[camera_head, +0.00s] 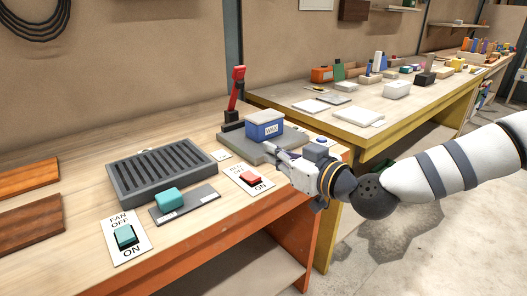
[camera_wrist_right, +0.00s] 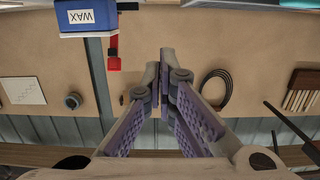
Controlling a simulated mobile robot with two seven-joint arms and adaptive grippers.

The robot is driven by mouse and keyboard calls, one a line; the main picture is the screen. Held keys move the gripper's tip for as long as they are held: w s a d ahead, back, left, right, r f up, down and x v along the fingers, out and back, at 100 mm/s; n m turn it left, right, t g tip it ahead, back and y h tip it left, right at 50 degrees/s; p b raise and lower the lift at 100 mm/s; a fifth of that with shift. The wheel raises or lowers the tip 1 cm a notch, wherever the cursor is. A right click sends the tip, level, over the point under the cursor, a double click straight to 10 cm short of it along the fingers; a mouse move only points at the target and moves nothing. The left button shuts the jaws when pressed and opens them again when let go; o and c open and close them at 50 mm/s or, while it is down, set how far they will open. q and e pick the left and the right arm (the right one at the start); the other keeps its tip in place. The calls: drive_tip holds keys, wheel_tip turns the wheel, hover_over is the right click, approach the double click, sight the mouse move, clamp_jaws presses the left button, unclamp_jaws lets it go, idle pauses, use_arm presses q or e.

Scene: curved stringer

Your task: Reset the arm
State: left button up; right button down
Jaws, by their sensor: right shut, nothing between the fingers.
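My right gripper (camera_head: 272,150) reaches in from the right in the head view, its fingertips near the front of the blue box. In the right wrist view the gripper (camera_wrist_right: 159,60) has its fingers together with nothing between them. The blue box labelled WAX (camera_head: 264,127) sits on a grey plate (camera_head: 234,140) on the near bench; it also shows at the top left of the wrist view (camera_wrist_right: 86,18). My left gripper is not in view.
The near bench (camera_head: 88,188) holds a grey slotted tray (camera_head: 160,170), a teal block (camera_head: 169,197), a FAN switch (camera_head: 125,236), a red switch (camera_head: 251,180) and a red-handled lever (camera_head: 237,88). Wooden boards (camera_head: 28,176) lie at the left. A second bench (camera_head: 345,95) with many items stands behind.

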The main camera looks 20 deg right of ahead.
drive_tip(key=shift+v, duration=0.95)
drive_tip(key=shift+r, duration=0.15)
drive_tip(key=s+a+f+m+g+h, duration=0.1)
drive_tip(key=s+a+f+g, duration=0.3)
drive_tip(key=s+f, duration=0.7)
drive_tip(key=s+a+f+m+g, duration=0.15)
drive_tip(key=s+f+g, duration=0.55)
drive_tip(key=f, duration=0.7)
drive_tip(key=s+d+f+m+g+h, duration=0.1)
drive_tip(key=s+d+f+g+h, duration=0.1)
drive_tip(key=s, duration=0.9)
drive_tip(key=s+d+f+m+g+h, duration=0.1)
drive_tip(key=s+d+f+g, duration=0.3)
drive_tip(key=s, duration=0.7)
drive_tip(key=shift+s+d+f+h, duration=0.4)
drive_tip(key=shift+d+f+h, duration=0.1)
drive_tip(key=shift+f+h, duration=0.35)
